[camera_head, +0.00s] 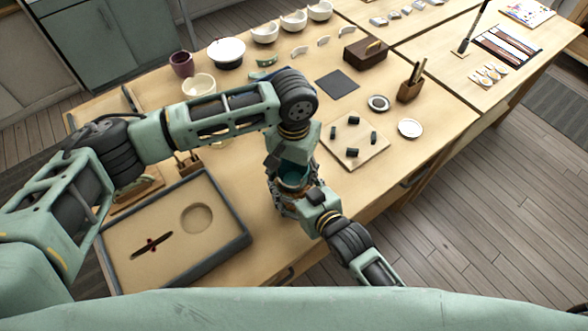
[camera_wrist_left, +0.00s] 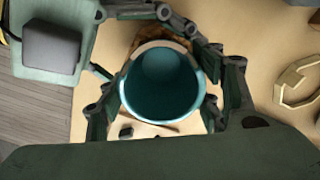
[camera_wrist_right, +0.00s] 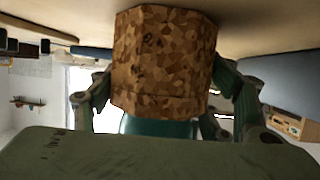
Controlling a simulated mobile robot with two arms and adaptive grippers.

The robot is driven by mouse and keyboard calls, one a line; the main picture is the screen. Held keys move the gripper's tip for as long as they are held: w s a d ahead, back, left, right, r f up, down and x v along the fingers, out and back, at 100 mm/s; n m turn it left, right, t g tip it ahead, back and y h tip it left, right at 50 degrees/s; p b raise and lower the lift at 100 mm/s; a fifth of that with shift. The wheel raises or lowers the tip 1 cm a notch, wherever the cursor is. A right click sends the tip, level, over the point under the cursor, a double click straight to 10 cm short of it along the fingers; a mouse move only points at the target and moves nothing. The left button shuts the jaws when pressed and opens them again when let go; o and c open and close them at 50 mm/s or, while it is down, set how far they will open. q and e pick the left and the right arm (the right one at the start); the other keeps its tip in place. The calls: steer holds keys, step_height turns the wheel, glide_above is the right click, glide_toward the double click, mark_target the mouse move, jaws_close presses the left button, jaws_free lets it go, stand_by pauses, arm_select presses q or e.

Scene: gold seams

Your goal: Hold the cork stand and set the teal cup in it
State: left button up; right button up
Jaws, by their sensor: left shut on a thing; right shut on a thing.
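The teal cup (camera_wrist_left: 162,88) is upright between the two fingers of my left gripper (camera_wrist_left: 163,100), which is shut on it. In the head view the cup (camera_head: 292,178) shows partly between my two wrists. The speckled brown cork stand (camera_wrist_right: 163,62) fills the middle of the right wrist view, between the fingers of my right gripper (camera_wrist_right: 163,95), which is shut on it. Some of the teal cup (camera_wrist_right: 160,126) shows against the stand's edge there, so the cup is at the stand's opening. How deep it sits inside is hidden. The stand is mostly hidden in the head view.
A grey-rimmed tray (camera_head: 120,245) lies at the front left. A square board (camera_head: 353,150) with several dark pegs lies right of my grippers. A dark mat (camera_head: 337,83), a wooden box (camera_head: 365,50) and several white bowls (camera_head: 228,52) stand farther back.

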arm_select(q)
steer(key=shift+r, duration=1.6)
steer(key=shift+f, duration=0.15)
steer(key=shift+f, duration=0.4)
steer(key=shift+f, duration=1.4)
stand_by(2.3)
steer(key=o, duration=1.2)
steer(key=shift+c, duration=0.2)
steer(key=shift+o, duration=0.5)
steer(key=o, duration=0.4)
steer(key=shift+c, duration=0.2)
